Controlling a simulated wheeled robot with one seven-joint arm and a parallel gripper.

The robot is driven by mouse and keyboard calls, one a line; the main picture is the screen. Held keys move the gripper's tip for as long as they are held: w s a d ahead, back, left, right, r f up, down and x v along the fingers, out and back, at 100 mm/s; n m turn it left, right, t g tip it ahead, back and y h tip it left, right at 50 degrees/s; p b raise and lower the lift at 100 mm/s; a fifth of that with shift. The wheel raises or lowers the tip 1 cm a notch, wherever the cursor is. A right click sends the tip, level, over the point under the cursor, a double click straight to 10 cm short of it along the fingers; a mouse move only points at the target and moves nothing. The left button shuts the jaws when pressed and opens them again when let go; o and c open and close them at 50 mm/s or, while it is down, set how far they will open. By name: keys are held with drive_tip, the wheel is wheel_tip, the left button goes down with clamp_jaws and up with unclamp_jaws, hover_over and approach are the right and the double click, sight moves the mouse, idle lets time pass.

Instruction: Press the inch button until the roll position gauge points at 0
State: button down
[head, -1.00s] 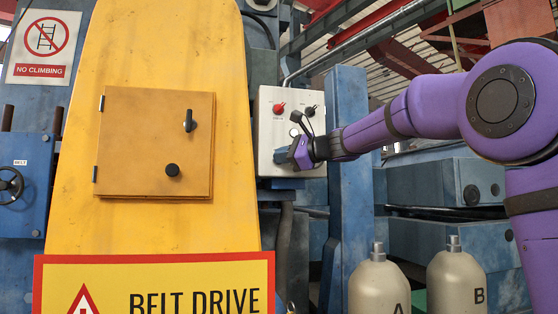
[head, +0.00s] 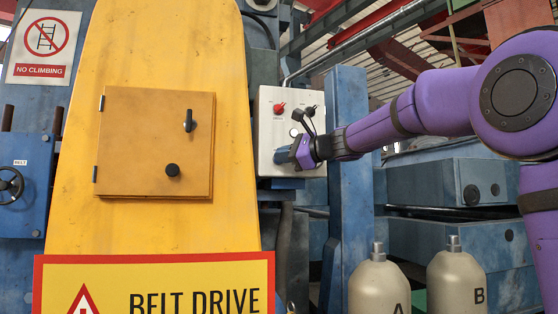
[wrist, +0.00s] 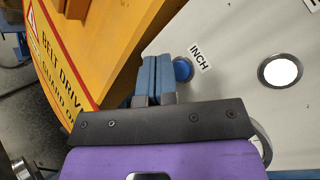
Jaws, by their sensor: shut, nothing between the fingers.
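The blue inch button (wrist: 183,69) sits on a pale control panel, beside an "INCH" label (wrist: 201,58) in the wrist view. My gripper (wrist: 153,64) is shut and empty, its two blue-grey fingers side by side just left of the button. I cannot tell whether the fingertips touch the panel. In the head view my gripper (head: 284,156) is at the lower part of the control panel (head: 266,112), and the inch button is hidden behind it. I cannot make out a roll position gauge or its pointer in either view.
A yellow belt drive guard (head: 150,225) stands close on the left. A blue post (head: 347,190) stands right of the panel.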

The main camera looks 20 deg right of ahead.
drive_tip(key=s, duration=0.5)
drive_tip(key=shift+a, duration=0.2)
idle(0.3)
idle(0.9)
drive_tip(key=s+d+f+n+g+h, duration=0.2)
drive_tip(key=s+f+n+h, duration=0.2)
drive_tip(key=s+f, duration=0.6)
drive_tip(key=s+d+f+n+g+h, duration=0.2)
drive_tip(key=s+f+n+g+h, duration=0.1)
drive_tip(key=s+f+n, duration=0.5)
drive_tip(key=s+d+f+n+g+h, duration=0.2)
drive_tip(key=s+d+f+n+h, duration=0.1)
drive_tip(key=s+f, duration=1.1)
drive_tip(key=s+n+h, duration=0.1)
drive_tip(key=s+n, duration=0.1)
drive_tip(key=s, duration=0.1)
drive_tip(key=shift+s+f+n+g+h, duration=0.2)
drive_tip(key=shift+n+g+h, duration=0.1)
drive_tip(key=shift+n, duration=0.1)
drive_tip(key=shift+w, duration=0.1)
